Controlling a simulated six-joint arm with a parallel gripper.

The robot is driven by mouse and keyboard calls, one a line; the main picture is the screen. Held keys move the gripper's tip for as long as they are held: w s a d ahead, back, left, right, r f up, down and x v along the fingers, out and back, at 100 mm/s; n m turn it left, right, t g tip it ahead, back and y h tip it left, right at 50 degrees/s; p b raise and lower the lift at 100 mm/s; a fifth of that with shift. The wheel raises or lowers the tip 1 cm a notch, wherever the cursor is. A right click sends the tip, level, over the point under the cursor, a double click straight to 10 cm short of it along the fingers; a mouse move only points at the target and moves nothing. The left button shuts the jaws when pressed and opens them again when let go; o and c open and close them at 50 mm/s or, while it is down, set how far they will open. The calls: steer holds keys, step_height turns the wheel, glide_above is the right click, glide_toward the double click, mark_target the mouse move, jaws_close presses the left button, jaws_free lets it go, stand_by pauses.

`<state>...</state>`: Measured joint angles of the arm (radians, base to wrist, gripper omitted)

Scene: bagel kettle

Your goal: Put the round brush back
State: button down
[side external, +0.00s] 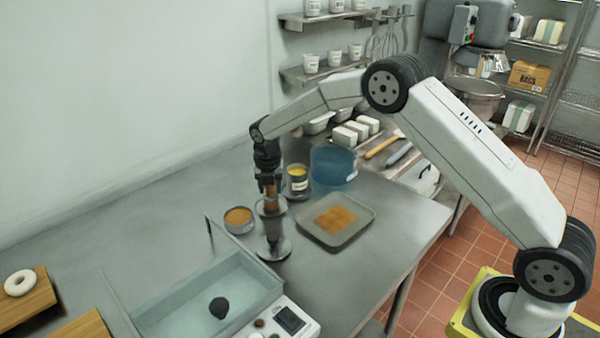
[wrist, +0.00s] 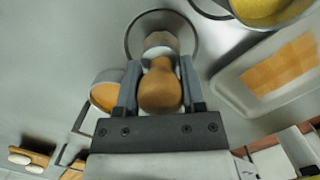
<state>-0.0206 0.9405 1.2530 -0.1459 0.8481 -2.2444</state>
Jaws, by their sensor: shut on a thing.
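My gripper (side external: 268,186) is shut on the round brush, pointing down over the steel counter. The brush's wooden handle (wrist: 160,90) sits between my two fingers in the wrist view, and its pale metal-coloured head (wrist: 159,42) points away from me. In the side view the brush (side external: 271,198) is partly hidden by my fingers. A round steel dish (side external: 262,210) lies under the brush; its rim (wrist: 129,38) rings the brush head in the wrist view. I cannot tell whether the brush touches the dish.
A yellow-filled pot (side external: 298,185) and blue tub (side external: 334,166) stand close behind. An orange-filled tin (side external: 239,226) is left, a grey tray (side external: 365,214) right.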

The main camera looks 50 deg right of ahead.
steer(key=shift+f, duration=0.1)
steer(key=shift+c, duration=1)
jaws_free()
steer(key=r, duration=0.4)
steer(key=s+a+r, duration=0.1)
steer(key=r, duration=0.7)
steer(key=shift+s+a, duration=0.15)
steer(key=shift+s, duration=0.1)
steer(key=s+f+m, duration=0.2)
steer(key=s+m, duration=1.1)
steer(key=s, duration=0.1)
steer(key=s+f+m+t+y, duration=0.1)
steer(key=s+f+m, duration=0.2)
steer(key=s+m, duration=1.1)
steer(key=shift+s+d+f, duration=0.3)
steer(key=shift+s+f, duration=0.05)
steer(key=shift+s, duration=0.2)
